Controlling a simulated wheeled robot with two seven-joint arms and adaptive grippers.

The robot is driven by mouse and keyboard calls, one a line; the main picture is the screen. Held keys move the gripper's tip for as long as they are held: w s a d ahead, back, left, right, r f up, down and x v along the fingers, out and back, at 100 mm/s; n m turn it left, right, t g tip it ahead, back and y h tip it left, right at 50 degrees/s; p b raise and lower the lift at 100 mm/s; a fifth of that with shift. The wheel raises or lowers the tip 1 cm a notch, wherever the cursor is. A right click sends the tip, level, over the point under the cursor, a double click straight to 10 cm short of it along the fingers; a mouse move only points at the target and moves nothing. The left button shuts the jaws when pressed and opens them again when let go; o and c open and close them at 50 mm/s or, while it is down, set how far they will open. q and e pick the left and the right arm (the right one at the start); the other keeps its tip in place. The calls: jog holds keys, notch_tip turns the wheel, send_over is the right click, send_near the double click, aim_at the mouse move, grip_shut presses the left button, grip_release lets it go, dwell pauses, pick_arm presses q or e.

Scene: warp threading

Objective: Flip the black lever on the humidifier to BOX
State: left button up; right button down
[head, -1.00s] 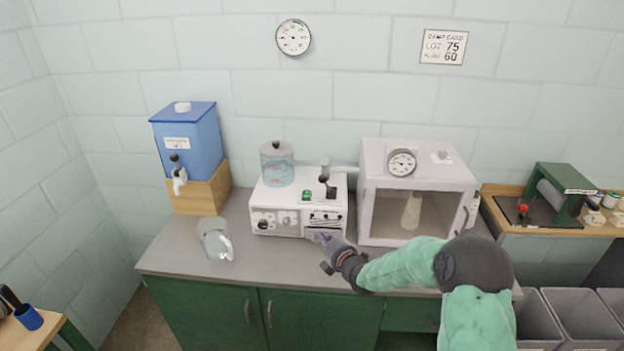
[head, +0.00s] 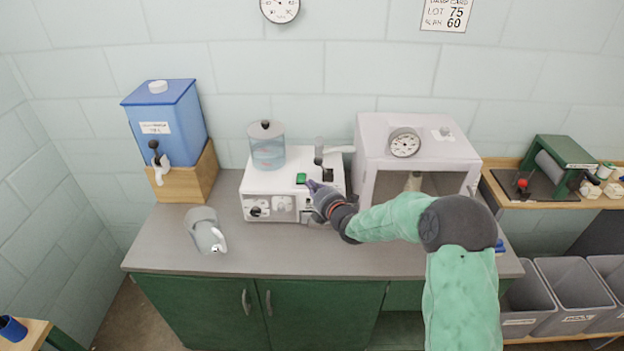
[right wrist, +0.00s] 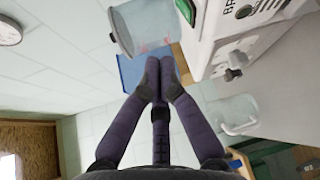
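The humidifier (head: 262,180) is a white box with a clear water tank (head: 268,150) and a green switch (head: 301,179) on top; part of it shows in the right wrist view (right wrist: 206,45). A dark upright lever-like part (head: 318,160) stands at its top right, by the outlet pipe. A small black part (head: 328,174) lies just in front of it. I cannot read which position is set. My right gripper (head: 312,186) is over the humidifier's front right edge, just in front of these parts, hiding part of the front panel. In the right wrist view its fingers (right wrist: 159,66) are together and empty. My left gripper is out of view.
A clear-fronted chamber (head: 460,160) with a dial stands right of the humidifier. A blue dispenser (head: 165,120) on a wooden block and a clear jug (head: 205,232) are on the left. The counter (head: 270,250) in front is mostly free. Grey bins (head: 575,290) stand at lower right.

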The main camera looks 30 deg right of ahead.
aim_at(323, 168)
jog(key=w, duration=0.3)
jog(key=w+f, duration=0.1)
jog(key=w, duration=0.4)
jog(key=shift+w+d+f+b, duration=0.3)
jog(key=shift+w+d+b, duration=0.05)
jog(key=shift+w+b, duration=0.05)
jog(key=d, duration=0.1)
jog(key=s+d+r, duration=0.1)
jog(key=d, duration=0.1)
jog(key=shift+s+d+r, duration=0.15)
jog(key=shift+d, duration=0.15)
jog(key=shift+s+d+r+m+b, duration=0.15)
jog(key=shift+m+b, duration=0.15)
jog(key=shift+b, duration=0.3)
